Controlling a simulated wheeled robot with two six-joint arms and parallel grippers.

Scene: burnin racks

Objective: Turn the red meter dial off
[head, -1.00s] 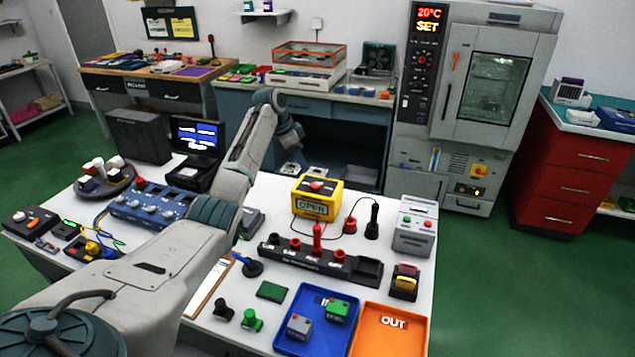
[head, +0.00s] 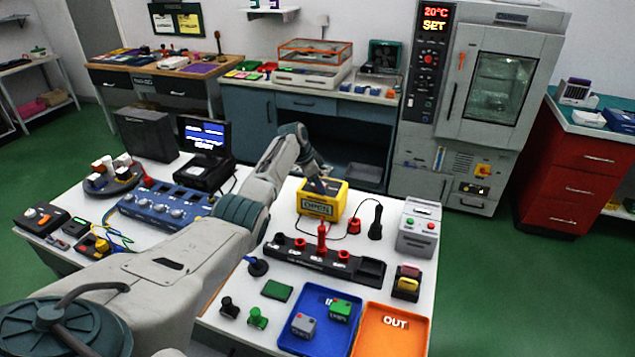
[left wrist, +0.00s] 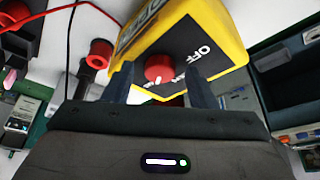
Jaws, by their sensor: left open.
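The yellow meter (head: 318,208) stands on the white table, its display facing the front. In the left wrist view the meter (left wrist: 222,18) shows a dark top panel with OFF lettering and the red dial (left wrist: 159,68). My left gripper (head: 322,184) is over the meter's top and hides the dial in the head view. In the left wrist view its open fingers (left wrist: 160,84) stand on either side of the red dial, with nothing seen clamped. Whether they touch the dial I cannot tell. My right gripper is not in view.
A black probe (head: 376,222) on a cable stands right of the meter. In front is a black rack (head: 300,258) with red sockets and a red probe (head: 322,236). A blue tray (head: 290,335) and an orange tray (head: 372,345) lie nearer the front edge.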

